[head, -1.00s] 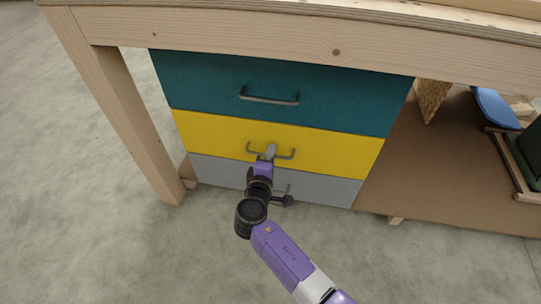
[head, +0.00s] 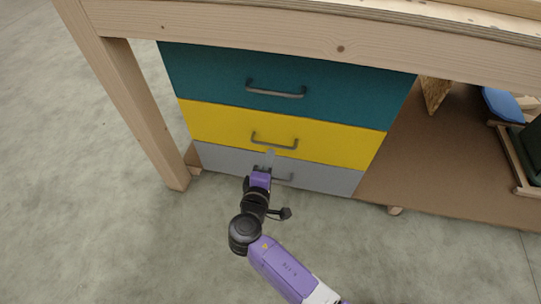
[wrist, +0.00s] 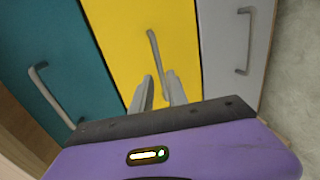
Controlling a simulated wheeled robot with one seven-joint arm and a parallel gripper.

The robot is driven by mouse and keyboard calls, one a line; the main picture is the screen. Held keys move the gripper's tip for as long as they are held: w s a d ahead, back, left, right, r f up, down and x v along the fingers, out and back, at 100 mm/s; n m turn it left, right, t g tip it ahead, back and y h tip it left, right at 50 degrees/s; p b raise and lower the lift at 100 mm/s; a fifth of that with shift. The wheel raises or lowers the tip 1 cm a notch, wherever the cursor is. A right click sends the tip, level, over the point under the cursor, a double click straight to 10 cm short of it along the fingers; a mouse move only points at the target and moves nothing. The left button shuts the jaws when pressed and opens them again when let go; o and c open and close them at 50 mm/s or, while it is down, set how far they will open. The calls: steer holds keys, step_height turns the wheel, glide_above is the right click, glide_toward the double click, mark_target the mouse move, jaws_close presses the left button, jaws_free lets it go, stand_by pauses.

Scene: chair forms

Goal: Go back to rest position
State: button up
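My gripper (wrist: 160,80) points at the drawers in the wrist view, its two grey fingers apart with nothing held between them. In the head view my gripper (head: 268,158) is in front of the grey drawer, just below the yellow drawer's handle (head: 275,141). That handle also shows in the wrist view (wrist: 153,47), beyond the fingertips and apart from them. The teal drawer (head: 215,75), yellow drawer (head: 215,122) and grey drawer (head: 225,162) look shut and flush. My gripper partly hides the grey drawer's handle (head: 283,178).
A wooden bench frame (head: 135,105) surrounds the drawers, with a leg at the left. A brown lower shelf (head: 435,165) at the right holds a blue object (head: 501,104) and wooden-framed items. The concrete floor (head: 110,240) in front is clear.

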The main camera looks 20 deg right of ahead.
stand_by(0.4)
steer(key=w+a+t+y, duration=0.1)
steer(key=w+a+y, duration=0.1)
steer(key=a+y, duration=0.15)
steer(key=s+a+m+t+y, duration=0.1)
steer(key=s+a+y, duration=0.2)
steer(key=s, duration=0.3)
steer(key=s+a+m+y, duration=0.1)
steer(key=s+a+y, duration=0.1)
steer(key=s+y, duration=0.35)
steer(key=s+d+r+m+h, duration=0.1)
steer(key=s+d+r+m, duration=0.3)
steer(key=s, duration=0.6)
steer(key=s+d+r+m+h, duration=0.1)
steer(key=s+d+r+m, duration=0.15)
steer(key=s+r, duration=0.55)
steer(key=s+d+r+m+h, duration=0.1)
steer(key=s+d+r+m, duration=0.15)
steer(key=s, duration=0.95)
step_height(320, 180, up, 31)
steer(key=d+p, duration=0.1)
steer(key=p, duration=3)
steer(key=shift+s+f, duration=0.15)
steer(key=shift+s, duration=0.3)
